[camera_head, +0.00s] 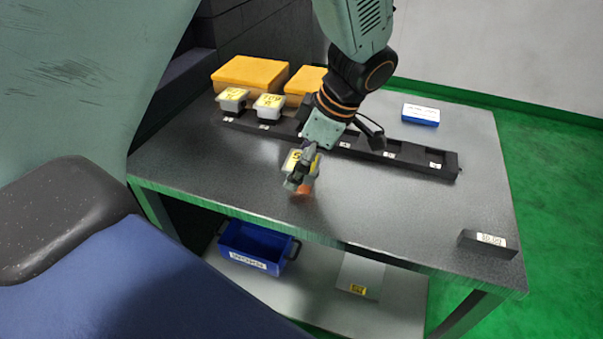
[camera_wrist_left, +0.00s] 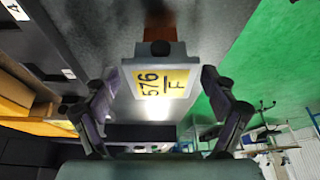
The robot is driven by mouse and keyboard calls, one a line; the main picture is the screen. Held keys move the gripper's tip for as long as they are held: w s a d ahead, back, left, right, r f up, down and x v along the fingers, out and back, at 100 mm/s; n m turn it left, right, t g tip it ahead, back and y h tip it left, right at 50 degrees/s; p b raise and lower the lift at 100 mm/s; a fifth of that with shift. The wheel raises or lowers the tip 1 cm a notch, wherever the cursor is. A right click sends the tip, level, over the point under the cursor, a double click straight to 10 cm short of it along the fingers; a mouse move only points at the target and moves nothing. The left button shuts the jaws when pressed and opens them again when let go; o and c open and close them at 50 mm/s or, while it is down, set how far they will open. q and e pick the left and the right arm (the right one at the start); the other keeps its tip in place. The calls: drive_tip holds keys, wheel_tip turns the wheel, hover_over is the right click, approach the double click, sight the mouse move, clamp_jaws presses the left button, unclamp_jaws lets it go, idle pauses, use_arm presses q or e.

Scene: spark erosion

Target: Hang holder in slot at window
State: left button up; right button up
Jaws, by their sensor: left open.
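A grey holder (camera_head: 291,167) with a yellow label and a copper-orange part is at the middle of the table. In the left wrist view the holder (camera_wrist_left: 128,78) shows the label "576 F", with the copper part pointing away from me. My left gripper (camera_head: 309,163) reaches down to it. Its open fingers (camera_wrist_left: 158,84) are either side of the holder, with small gaps visible. I cannot tell whether the holder rests on the table. A black slotted rack (camera_head: 422,160) lies behind, with white labels along its front. My right gripper is not in view.
Two holders with yellow labels (camera_head: 232,95) (camera_head: 269,102) sit at the rack's left end; slots at its right look empty. Orange-lidded boxes (camera_head: 250,72), a blue-white box (camera_head: 421,114) and a dark labelled block (camera_head: 488,244) stand on the table (camera_head: 400,210). A blue bin (camera_head: 252,246) is below.

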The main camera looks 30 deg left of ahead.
use_arm(q)
drive_tip(key=shift+d+r, duration=0.15)
drive_tip(key=shift+d, duration=0.15)
drive_tip(key=shift+c, duration=0.5)
drive_tip(key=shift+a, duration=0.25)
drive_tip(key=c, duration=0.4)
drive_tip(key=shift+d, duration=0.15)
drive_tip(key=c, duration=1)
clamp_jaws()
drive_tip(key=shift+r, duration=0.55)
wheel_tip(320, 180, up, 17)
drive_tip(key=p, duration=0.5)
